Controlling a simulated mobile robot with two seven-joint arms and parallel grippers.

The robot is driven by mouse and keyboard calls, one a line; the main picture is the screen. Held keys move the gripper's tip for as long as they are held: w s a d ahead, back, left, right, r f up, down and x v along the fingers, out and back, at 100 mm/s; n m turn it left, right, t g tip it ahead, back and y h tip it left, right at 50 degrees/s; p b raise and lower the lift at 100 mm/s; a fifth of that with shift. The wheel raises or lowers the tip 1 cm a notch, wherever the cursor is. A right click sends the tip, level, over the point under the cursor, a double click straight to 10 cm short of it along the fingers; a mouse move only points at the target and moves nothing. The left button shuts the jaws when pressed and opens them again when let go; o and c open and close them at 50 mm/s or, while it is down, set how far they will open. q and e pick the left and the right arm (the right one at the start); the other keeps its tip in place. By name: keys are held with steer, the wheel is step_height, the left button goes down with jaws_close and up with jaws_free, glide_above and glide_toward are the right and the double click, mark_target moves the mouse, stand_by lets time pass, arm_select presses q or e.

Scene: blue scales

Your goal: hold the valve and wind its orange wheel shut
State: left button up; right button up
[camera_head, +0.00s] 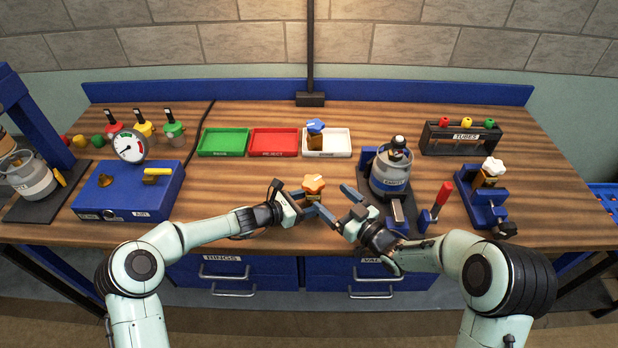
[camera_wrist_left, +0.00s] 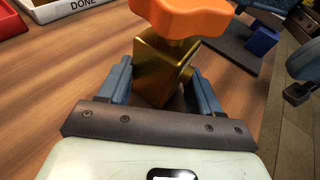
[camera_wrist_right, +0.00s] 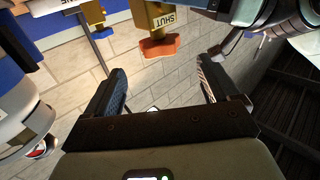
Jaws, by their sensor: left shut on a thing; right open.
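The valve has a brass body (camera_wrist_left: 160,72) and an orange lobed wheel (camera_head: 313,184) on top. My left gripper (camera_head: 294,200) is shut on the brass body, just below the wheel; the wheel (camera_wrist_left: 182,16) is free of its fingers in the left wrist view. My right gripper (camera_head: 335,202) is open and empty, its fingers just right of the valve and apart from the wheel. In the right wrist view the orange wheel (camera_wrist_right: 158,48) and the brass body (camera_wrist_right: 157,20), marked SHUT, show beyond the open fingers. The valve's underside is hidden.
Behind the valve are a green tray (camera_head: 224,153), a red tray (camera_head: 273,154) and a white tray (camera_head: 341,154) holding a blue-wheeled valve (camera_head: 316,128). A gas canister (camera_head: 390,172) in a blue stand is close to my right gripper. A white-wheeled valve (camera_head: 491,170) sits in a blue holder at right.

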mark_target(309, 177)
steer(key=x, duration=1)
steer(key=shift+w+a, duration=0.15)
steer(key=shift+w, duration=0.05)
steer(key=c, duration=1)
